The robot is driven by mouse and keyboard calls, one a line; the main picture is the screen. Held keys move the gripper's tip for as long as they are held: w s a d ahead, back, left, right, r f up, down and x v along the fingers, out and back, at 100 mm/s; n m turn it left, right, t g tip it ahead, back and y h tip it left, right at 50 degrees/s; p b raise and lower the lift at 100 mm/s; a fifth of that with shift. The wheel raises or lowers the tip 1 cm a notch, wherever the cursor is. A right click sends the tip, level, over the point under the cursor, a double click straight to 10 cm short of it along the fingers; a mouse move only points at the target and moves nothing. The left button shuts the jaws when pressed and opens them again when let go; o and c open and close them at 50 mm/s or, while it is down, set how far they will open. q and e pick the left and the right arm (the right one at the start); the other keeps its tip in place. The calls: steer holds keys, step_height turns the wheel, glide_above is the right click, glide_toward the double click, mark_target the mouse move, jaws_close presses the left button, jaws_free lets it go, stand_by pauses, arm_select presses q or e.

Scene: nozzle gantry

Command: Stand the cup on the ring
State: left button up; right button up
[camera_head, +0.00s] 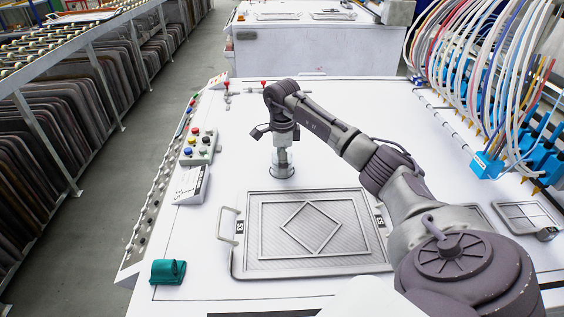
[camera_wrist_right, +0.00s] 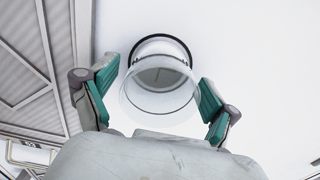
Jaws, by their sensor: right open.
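The clear cup (camera_wrist_right: 158,101) is upright in the right wrist view, its open rim toward the camera. It also shows below my right gripper in the head view (camera_head: 291,166). The dark ring (camera_wrist_right: 160,37) shows as an arc around the far, lower end of the cup. The cup's base appears within the ring, on the white surface. My right gripper (camera_wrist_right: 157,92) is open, with one teal-padded finger on each side of the cup. Small gaps seem to show beside the rim. My left gripper is not in view.
A grey framed tray (camera_head: 250,267) with a diamond pattern lies in front of the cup. A button box (camera_head: 199,147) and white sign (camera_head: 190,185) stand left. A teal item (camera_head: 168,272) lies front left. Hoses (camera_head: 480,60) and blue fittings fill the right side.

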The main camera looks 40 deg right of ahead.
steer(key=shift+r, duration=0.55)
step_height(320, 180, up, 11)
steer(key=b, duration=0.1)
